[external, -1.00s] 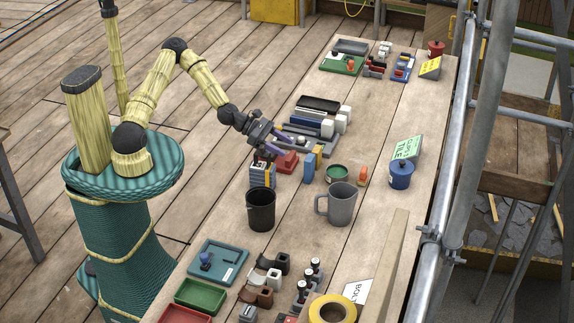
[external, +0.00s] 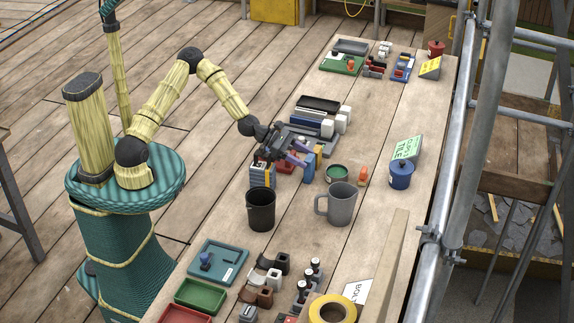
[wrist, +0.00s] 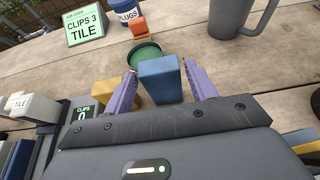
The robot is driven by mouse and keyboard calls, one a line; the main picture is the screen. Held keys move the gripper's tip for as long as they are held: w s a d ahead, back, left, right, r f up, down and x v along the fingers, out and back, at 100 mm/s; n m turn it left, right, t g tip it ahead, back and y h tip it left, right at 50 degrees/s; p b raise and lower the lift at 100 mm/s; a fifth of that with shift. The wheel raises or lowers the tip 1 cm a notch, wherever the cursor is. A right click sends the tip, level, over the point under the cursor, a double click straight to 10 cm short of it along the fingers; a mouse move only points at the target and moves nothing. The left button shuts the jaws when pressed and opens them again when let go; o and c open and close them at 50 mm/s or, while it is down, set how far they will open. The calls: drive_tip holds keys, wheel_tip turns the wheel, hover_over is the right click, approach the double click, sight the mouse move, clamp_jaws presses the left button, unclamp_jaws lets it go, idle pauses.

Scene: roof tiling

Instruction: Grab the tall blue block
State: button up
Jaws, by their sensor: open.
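The tall blue block (wrist: 160,80) stands upright in the wrist view, between the two purple fingers of my gripper (wrist: 160,92). The fingers are open, with a small gap visible on either side of the block. In the external view the blue block (external: 310,166) stands on the bench just right of my gripper (external: 297,158), partly covered by the fingers. I cannot tell whether a finger touches it. A yellow block (wrist: 120,90) is close behind the left finger in the wrist view.
A green round dish (external: 337,173) and an orange piece (external: 362,175) are just beyond the block. A grey mug (external: 341,203) and a black cup (external: 261,209) stand nearer the front. A blue lidded pot (external: 401,173) is at the right. Bare bench lies right of the mug.

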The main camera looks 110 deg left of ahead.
sight(313, 162)
drive_tip(key=b+x, duration=0.2)
drive_tip(key=x, duration=0.1)
drive_tip(key=shift+w+f, duration=0.25)
drive_tip(key=shift+f, duration=0.1)
drive_tip(key=shift+w+f+b, duration=0.1)
drive_tip(key=shift+w+b, duration=0.3)
drive_tip(key=shift+w, duration=0.1)
drive_tip(key=c, duration=0.8)
drive_tip(key=shift+o, duration=0.2)
wheel_tip(313, 162, up, 10)
drive_tip(key=p, duration=0.1)
